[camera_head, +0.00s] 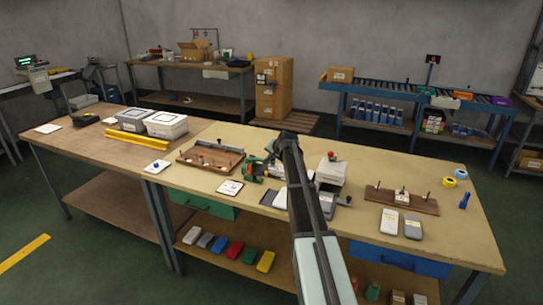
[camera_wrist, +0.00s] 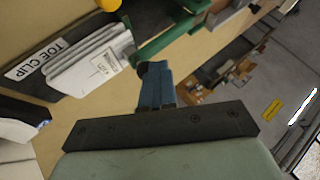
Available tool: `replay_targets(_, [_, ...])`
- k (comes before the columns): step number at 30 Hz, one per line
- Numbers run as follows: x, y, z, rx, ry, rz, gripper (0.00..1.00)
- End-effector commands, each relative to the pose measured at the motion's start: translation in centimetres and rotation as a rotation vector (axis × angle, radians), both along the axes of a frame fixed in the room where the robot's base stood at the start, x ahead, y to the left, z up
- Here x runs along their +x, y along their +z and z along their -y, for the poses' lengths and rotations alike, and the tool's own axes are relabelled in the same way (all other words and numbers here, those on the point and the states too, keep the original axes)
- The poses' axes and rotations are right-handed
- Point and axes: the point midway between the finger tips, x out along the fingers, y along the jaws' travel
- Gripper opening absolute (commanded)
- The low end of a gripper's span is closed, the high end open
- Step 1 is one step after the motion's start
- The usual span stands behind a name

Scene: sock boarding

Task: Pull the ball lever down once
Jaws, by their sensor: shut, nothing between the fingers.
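In the wrist view, my gripper (camera_wrist: 154,70) shows blue fingers closed together with nothing between them. A green bar (camera_wrist: 165,37) runs diagonally just beyond the fingertips; I cannot tell whether they touch it. A yellow ball-like end (camera_wrist: 108,4) is cut off at the top edge, left of the fingers. In the head view, a green fixture (camera_head: 254,169) stands left of my arm. A small red ball (camera_head: 331,155) shows at the top of a pale box-shaped device (camera_head: 330,171) right of my arm. I cannot tell which belongs to the ball lever. My arm hides part of the bench middle.
A pale stack (camera_wrist: 92,62) lies beside a "TOE CLIP" label (camera_wrist: 40,60) in the wrist view. In the head view, a wooden tray (camera_head: 211,159) lies left and a board with upright pegs (camera_head: 402,199) right. The bench's front right corner is clear.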

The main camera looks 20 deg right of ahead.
Motion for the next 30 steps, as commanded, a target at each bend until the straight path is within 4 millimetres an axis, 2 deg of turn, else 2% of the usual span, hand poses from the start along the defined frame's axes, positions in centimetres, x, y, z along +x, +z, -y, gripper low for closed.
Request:
replay_targets(1, [-0.9, -2.3, 1.2, -0.015, -0.005, -0.056, 0.0])
replay_targets(5, [-0.8, -1.6, 0.8, -0.014, -0.005, -0.05, 0.0])
replay_targets(11, [-0.4, 1.1, -0.8, -0.009, -0.004, -0.025, 0.0])
replay_targets(15, [0.0, 3.8, -2.5, -0.003, -0.002, 0.001, 0.0])
replay_targets(21, [-2.9, 7.0, -2.7, -0.004, -0.003, 0.003, 0.0])
replay_targets(30, [-5.5, 10.6, -3.0, -0.004, -0.001, 0.005, 0.0])
